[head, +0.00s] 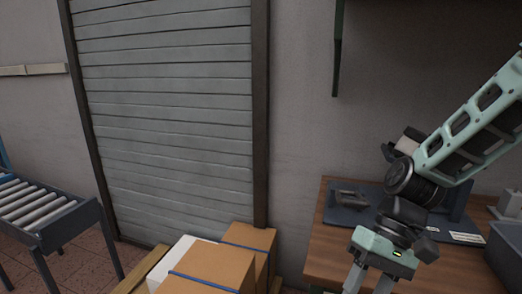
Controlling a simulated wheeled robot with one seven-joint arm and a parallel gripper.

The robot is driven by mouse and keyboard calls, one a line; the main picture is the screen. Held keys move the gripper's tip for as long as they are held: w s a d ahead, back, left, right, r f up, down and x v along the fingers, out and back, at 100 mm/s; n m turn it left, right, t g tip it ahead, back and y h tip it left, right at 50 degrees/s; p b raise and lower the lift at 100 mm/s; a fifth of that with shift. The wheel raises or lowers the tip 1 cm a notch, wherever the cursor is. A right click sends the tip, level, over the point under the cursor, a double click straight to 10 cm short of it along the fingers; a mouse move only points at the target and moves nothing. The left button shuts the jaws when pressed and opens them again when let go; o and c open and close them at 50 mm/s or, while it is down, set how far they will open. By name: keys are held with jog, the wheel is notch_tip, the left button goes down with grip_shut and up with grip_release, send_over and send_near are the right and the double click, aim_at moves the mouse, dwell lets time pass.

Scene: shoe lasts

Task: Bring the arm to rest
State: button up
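My arm (478,125) is pale green and black and reaches in from the right edge, bent at a dark joint over the wooden bench. My gripper (368,284) hangs from it, pointing down, at the bottom of the head view in front of the bench. Its two fingers stand apart, with nothing visible between them. The fingertips are cut off by the lower edge of the picture.
The wooden bench (327,240) carries a dark mat (343,215) with a dark object on it, partly hidden by my arm. A grey bin (507,250) stands at the right. Cardboard boxes (210,268) stand left of the bench. A roller conveyor (45,215) is at far left.

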jog(key=s+a+r+n+t+h, duration=0.1)
jog(key=s+r+n+t+h, duration=0.1)
jog(key=s, duration=0.3)
jog(key=s+a+r+n+t+h, duration=0.1)
jog(key=s+r+n+t+h, duration=0.1)
jog(key=s+n, duration=0.2)
jog(key=shift+s+a+t+h, duration=0.3)
jog(key=shift+s+a, duration=0.1)
jog(key=shift+s, duration=0.55)
